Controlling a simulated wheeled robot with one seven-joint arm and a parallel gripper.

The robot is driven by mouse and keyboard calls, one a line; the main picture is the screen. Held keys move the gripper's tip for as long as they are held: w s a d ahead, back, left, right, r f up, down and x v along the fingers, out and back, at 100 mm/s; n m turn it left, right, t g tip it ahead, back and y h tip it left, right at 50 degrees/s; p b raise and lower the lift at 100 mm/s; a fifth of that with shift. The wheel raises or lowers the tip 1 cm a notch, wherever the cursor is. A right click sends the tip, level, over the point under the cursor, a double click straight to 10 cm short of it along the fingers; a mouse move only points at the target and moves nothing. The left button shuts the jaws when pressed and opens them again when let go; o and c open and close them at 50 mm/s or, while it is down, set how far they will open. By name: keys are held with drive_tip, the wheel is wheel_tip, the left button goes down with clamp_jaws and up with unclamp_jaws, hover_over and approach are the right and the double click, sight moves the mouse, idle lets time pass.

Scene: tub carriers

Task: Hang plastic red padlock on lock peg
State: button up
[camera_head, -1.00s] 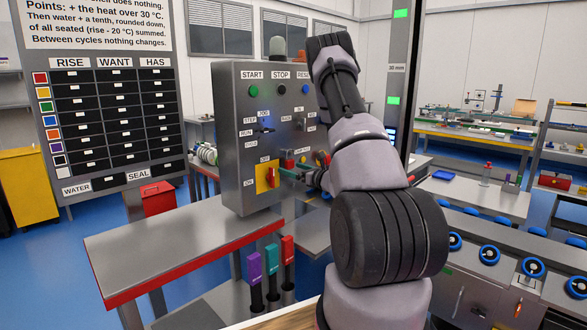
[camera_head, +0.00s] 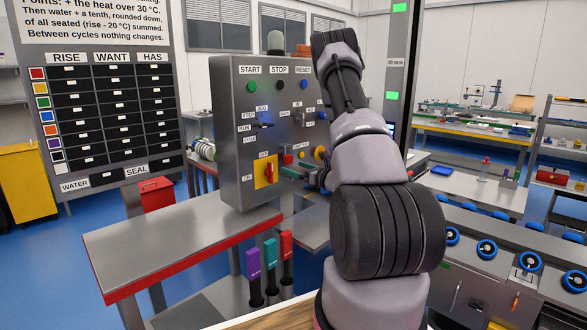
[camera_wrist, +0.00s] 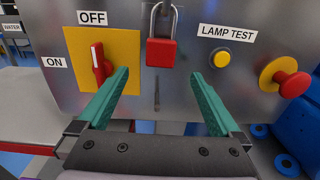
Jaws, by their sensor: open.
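The red padlock (camera_wrist: 161,52) with its grey metal shackle (camera_wrist: 164,18) hangs upright against the grey panel in the wrist view. The shackle's top is at the picture's upper edge, and I cannot make out what holds it. The padlock also shows small in the head view (camera_head: 288,159). My gripper (camera_wrist: 160,74) is open and empty. Its two teal fingers point at the panel, one on each side of the padlock's lower end and apart from it. In the head view a teal finger (camera_head: 291,173) shows just below the padlock. No lock peg can be told clearly.
A red rotary switch (camera_wrist: 99,62) on a yellow plate is left of the padlock. A yellow lamp-test button (camera_wrist: 221,59) and a red mushroom button (camera_wrist: 291,82) are to the right. A grey bench (camera_head: 165,240) stands before the control box (camera_head: 232,130).

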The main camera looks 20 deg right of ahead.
drive_tip(key=v, duration=0.8)
drive_tip(key=shift+s+d+f, duration=0.25)
drive_tip(key=shift+s+f, duration=0.05)
drive_tip(key=shift+f, duration=0.05)
idle(0.4)
idle(0.4)
drive_tip(key=s+a+r+n+g+y, duration=0.5)
drive_tip(key=a+r+n, duration=0.35)
drive_tip(key=a, duration=0.35)
drive_tip(key=s+a+r+n+g+y, duration=0.3)
drive_tip(key=s+a+r+n+g, duration=0.3)
drive_tip(key=a+r, duration=0.4)
drive_tip(key=s+a+r+n+g+h, duration=0.3)
drive_tip(key=s+n+h, duration=0.5)
drive_tip(key=s+n, duration=0.3)
drive_tip(key=s+d+r+n+t+h, duration=0.2)
drive_tip(key=s+r+t+h, duration=0.1)
drive_tip(key=s+r+t, duration=0.1)
drive_tip(key=shift+d+r+n+h, duration=0.35)
drive_tip(key=shift+d+r+h, duration=0.05)
drive_tip(key=shift+r, duration=0.35)
